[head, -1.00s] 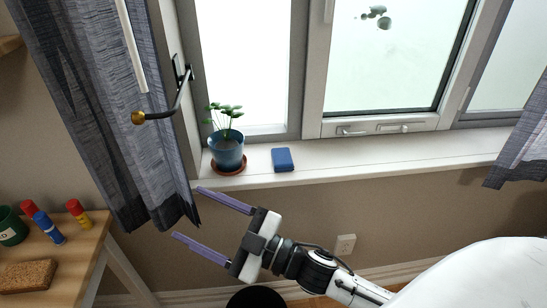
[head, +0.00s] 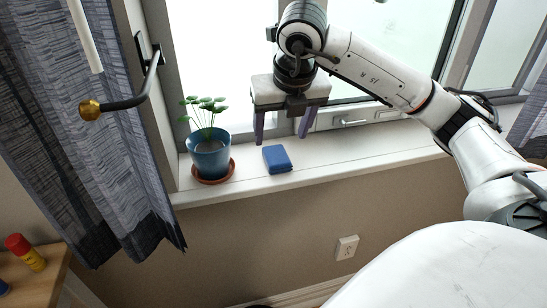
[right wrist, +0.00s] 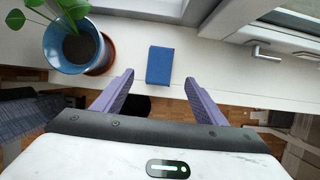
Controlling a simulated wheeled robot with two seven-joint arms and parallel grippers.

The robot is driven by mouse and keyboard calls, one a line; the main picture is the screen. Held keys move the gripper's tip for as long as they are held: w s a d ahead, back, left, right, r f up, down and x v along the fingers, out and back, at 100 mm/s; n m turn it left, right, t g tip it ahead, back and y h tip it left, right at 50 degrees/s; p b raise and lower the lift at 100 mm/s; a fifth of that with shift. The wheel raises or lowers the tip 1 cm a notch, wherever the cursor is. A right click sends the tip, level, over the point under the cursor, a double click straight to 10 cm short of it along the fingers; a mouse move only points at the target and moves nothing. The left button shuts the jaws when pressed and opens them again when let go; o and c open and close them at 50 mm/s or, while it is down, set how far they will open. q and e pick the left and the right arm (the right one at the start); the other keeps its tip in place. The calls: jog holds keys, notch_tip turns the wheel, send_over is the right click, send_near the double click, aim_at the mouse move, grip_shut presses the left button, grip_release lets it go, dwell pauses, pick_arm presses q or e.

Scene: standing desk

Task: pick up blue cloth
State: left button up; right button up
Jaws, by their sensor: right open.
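The blue cloth (head: 277,159) is a small folded block lying flat on the white windowsill (head: 350,150). In the right wrist view the cloth (right wrist: 160,65) lies ahead of my right gripper, between the lines of its two fingers. My left gripper is not in view.
A blue potted plant (head: 210,157) on a terracotta saucer (head: 213,181) stands close left of the cloth. The window handle (head: 352,122) is at right behind the sill. A dark curtain (head: 100,130) hangs at left. The sill right of the cloth is clear.

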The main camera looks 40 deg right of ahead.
aim_at(277, 154)
jog(key=x, duration=0.3)
jog(key=shift+f, duration=0.1)
jog(key=x, duration=0.5)
jog(key=shift+b, duration=0.3)
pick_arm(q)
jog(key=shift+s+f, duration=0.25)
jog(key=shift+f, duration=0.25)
